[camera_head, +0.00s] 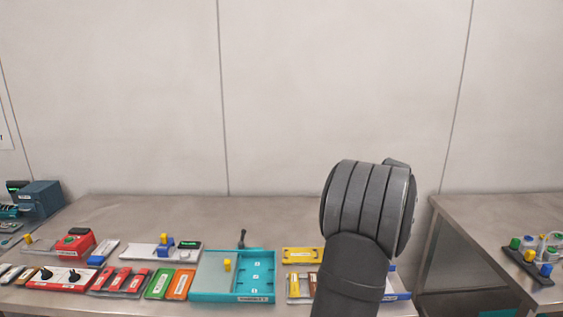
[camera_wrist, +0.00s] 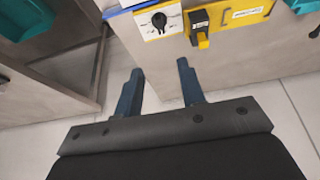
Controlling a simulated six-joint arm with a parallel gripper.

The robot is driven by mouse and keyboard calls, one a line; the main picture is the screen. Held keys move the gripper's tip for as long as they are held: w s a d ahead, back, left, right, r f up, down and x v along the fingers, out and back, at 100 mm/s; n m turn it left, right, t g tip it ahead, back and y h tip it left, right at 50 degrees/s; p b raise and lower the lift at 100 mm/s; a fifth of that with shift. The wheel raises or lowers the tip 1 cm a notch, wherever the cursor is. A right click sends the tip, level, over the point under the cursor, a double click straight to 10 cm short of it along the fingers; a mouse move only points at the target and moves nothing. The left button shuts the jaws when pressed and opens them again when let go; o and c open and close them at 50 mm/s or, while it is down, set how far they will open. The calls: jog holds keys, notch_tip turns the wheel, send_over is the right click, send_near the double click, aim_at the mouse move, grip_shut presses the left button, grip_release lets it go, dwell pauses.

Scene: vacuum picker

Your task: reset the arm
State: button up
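My gripper (camera_wrist: 160,85) shows in the wrist view with its two dark blue fingers spread apart and nothing between them. Past the fingertips lie the bench's front edge and the pale floor. In the head view my dark grey arm stands folded in front of the bench's right part, and the gripper itself is hidden there.
The bench (camera_head: 130,207) bears a teal tray (camera_head: 232,298), a red device (camera_head: 72,244), a yellow block (camera_head: 302,255) and several coloured modules. A second bench (camera_head: 500,207) stands right, across a gap. In the wrist view, a yellow panel (camera_wrist: 248,14) and white knob panel (camera_wrist: 145,24) sit near the fingers.

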jog(key=x, duration=1.8)
jog(key=shift+s+a+f, duration=0.1)
jog(key=shift+r+m, duration=0.3)
jog(key=shift+m, duration=0.3)
jog(key=shift+a+m+g+h, duration=0.15)
jog(key=shift+m+h, duration=0.4)
jog(key=shift+m, duration=0.65)
jog(key=shift+m+g+h, duration=0.15)
jog(key=shift+m+h, duration=0.4)
jog(key=shift+m, duration=0.65)
jog(key=shift+r, duration=0.15)
jog(key=v, duration=1.5)
jog(key=shift+a+r, duration=0.2)
jog(key=shift+r, duration=0.15)
jog(key=shift+s, duration=0.1)
